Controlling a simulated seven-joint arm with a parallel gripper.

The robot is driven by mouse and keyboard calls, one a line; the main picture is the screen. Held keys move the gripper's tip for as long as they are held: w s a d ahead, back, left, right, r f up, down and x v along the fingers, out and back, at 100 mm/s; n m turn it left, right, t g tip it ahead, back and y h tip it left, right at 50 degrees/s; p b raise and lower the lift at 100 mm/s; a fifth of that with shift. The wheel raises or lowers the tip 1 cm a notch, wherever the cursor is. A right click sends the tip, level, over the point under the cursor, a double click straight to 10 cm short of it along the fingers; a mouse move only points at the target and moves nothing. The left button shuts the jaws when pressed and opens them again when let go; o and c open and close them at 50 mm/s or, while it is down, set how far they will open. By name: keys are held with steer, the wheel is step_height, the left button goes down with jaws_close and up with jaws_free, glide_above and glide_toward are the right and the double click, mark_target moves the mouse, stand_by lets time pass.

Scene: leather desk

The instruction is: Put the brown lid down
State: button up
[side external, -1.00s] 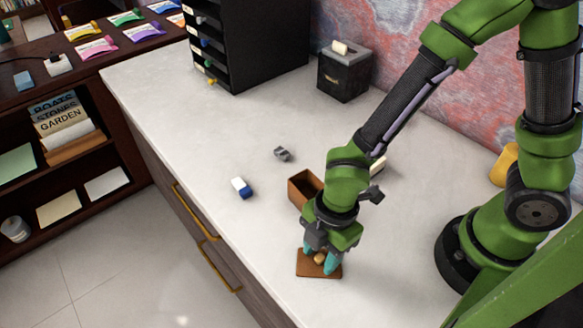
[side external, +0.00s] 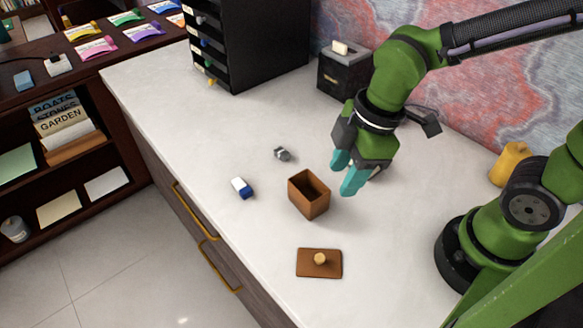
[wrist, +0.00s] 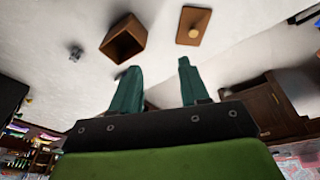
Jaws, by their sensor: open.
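The brown lid (side external: 308,263) lies flat on the light desk top, near its front edge, with its round tan knob facing up. It also shows in the wrist view (wrist: 186,34). The open brown box (side external: 309,203) stands upright behind the lid, apart from it, and shows in the wrist view (wrist: 117,45). My gripper (side external: 345,178) is open and empty, raised above the desk to the right of and behind the box. Its teal fingers (wrist: 160,78) are spread apart in the wrist view with nothing between them.
A blue and white eraser (side external: 242,188) and a small grey item (side external: 282,154) lie left of and behind the box. A dark box (side external: 344,76) and a black drawer organizer (side external: 250,40) stand at the back. A yellow object (side external: 511,164) is at the right.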

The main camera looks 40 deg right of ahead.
steer(key=d+r+m+t, duration=0.5)
steer(key=d+r+m, duration=0.3)
steer(key=d+m, duration=0.5)
steer(key=m, duration=0.3)
steer(key=shift+r, duration=0.25)
